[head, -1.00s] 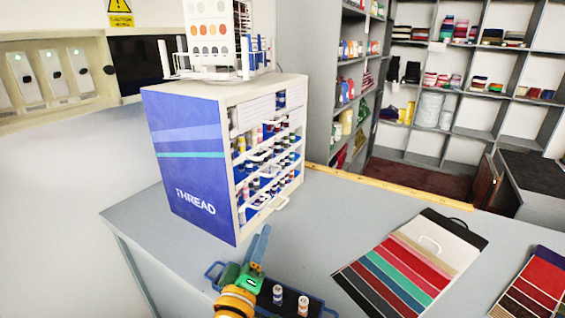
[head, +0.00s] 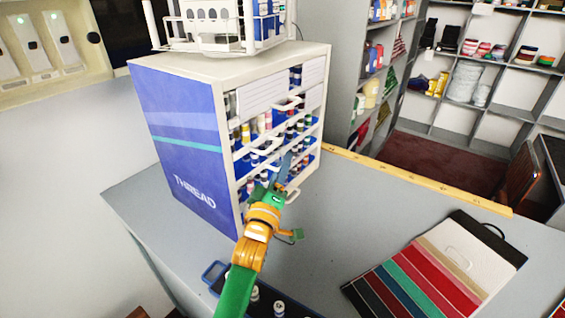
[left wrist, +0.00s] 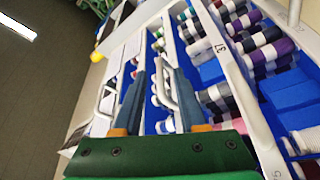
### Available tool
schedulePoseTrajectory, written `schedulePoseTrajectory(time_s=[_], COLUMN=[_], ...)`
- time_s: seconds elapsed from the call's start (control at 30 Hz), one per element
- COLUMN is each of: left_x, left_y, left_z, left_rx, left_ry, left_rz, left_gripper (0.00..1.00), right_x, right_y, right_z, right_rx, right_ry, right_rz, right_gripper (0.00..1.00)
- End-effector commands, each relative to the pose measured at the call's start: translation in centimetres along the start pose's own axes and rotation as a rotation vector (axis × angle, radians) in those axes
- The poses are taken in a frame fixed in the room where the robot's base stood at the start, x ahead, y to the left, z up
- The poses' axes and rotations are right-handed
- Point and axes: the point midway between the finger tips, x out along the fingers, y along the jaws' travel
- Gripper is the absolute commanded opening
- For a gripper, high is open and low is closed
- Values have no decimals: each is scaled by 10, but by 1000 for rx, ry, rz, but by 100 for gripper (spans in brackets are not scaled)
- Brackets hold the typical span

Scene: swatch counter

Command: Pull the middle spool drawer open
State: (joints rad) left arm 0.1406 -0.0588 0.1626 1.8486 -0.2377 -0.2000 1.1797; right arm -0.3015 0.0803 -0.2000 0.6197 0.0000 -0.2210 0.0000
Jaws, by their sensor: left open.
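The white thread cabinet (head: 185,135), with a blue "THREAD" side panel, stands on the counter. Its open front shows tiers of spool drawers with white bar handles. One handle (head: 268,146) shows just above and left of my left gripper (head: 281,170), which is at the cabinet front. In the left wrist view, my open left gripper (left wrist: 152,75) has its two blue-grey fingers spread, with a white handle (left wrist: 161,88) showing between them. I cannot tell whether they touch it. The spools (left wrist: 262,50) lie in blue-lined drawers. My right gripper is not in view.
A blue-handled dark tray (head: 268,302) with small spools sits below my left arm. A fabric swatch board (head: 425,265) lies on the counter at right. A white rack (head: 215,25) stands on the cabinet.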

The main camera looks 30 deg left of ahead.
Motion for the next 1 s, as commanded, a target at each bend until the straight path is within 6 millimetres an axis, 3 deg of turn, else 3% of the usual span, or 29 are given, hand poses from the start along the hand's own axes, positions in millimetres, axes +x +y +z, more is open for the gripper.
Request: schedulePoseTrajectory(time_s=[0.17,0.33,1.0], left_x=[0,0,0], left_y=[-1,-1,0], left_z=[0,0,0], left_rx=[0,0,1], left_ry=[0,0,1], left_rz=[-1,0,1], left_gripper=[41,1,0], right_x=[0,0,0], right_y=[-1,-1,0], right_z=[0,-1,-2], right_rx=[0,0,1], right_ry=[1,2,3], right_rz=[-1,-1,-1], right_gripper=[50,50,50])
